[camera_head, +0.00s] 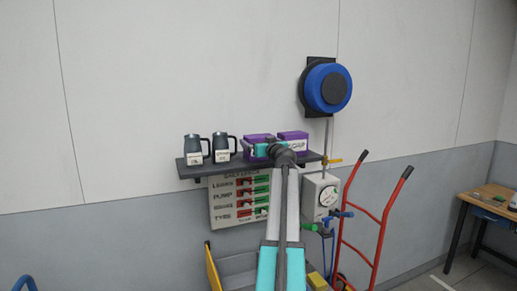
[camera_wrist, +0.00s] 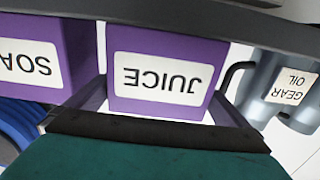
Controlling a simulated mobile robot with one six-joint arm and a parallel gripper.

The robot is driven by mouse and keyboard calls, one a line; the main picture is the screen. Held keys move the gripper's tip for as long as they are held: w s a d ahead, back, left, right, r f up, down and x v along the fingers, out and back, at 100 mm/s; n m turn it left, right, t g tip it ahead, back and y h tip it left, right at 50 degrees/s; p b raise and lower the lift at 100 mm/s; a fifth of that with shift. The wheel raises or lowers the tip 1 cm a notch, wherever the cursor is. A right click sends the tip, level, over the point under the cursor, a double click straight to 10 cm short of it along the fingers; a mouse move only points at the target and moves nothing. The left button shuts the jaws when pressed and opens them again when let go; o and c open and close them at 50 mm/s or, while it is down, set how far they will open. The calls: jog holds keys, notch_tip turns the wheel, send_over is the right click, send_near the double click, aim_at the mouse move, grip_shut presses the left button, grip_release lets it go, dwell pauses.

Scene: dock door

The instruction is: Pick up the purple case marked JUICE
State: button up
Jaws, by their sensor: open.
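The purple JUICE case (camera_wrist: 160,75) fills the middle of the wrist view, its white label upside down. In the head view the JUICE case (camera_head: 254,138) stands on the wall shelf, partly hidden by my gripper (camera_head: 263,149). My gripper is open, with its dark fingers to the left and right of the JUICE case in the wrist view. I cannot tell whether they touch it. The purple SOAP case (camera_wrist: 45,55) is close beside it; it also shows in the head view (camera_head: 293,137).
The shelf (camera_head: 193,172) also holds two dark jugs; the GEAR OIL jug (camera_wrist: 287,90) is near the JUICE case. Below are a switch board (camera_head: 222,205) and a gauge box (camera_head: 320,197). A red hand truck (camera_head: 383,235) stands at right, a blue reel (camera_head: 329,88) above.

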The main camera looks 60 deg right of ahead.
aim_at(259, 135)
jog(key=c, duration=1.2)
jog(key=shift+c, duration=0.3)
jog(key=shift+r, duration=0.15)
jog(key=shift+d+r+b, duration=0.1)
jog(key=shift+r+b, duration=1.05)
jog(key=shift+r, duration=0.5)
jog(key=r+b+v, duration=0.1)
jog(key=b+v, duration=0.4)
jog(key=v, duration=1.1)
jog(key=shift+w+a+r+b, duration=0.2)
jog(key=shift+a+r+b, duration=0.1)
jog(key=shift+a+b, duration=0.1)
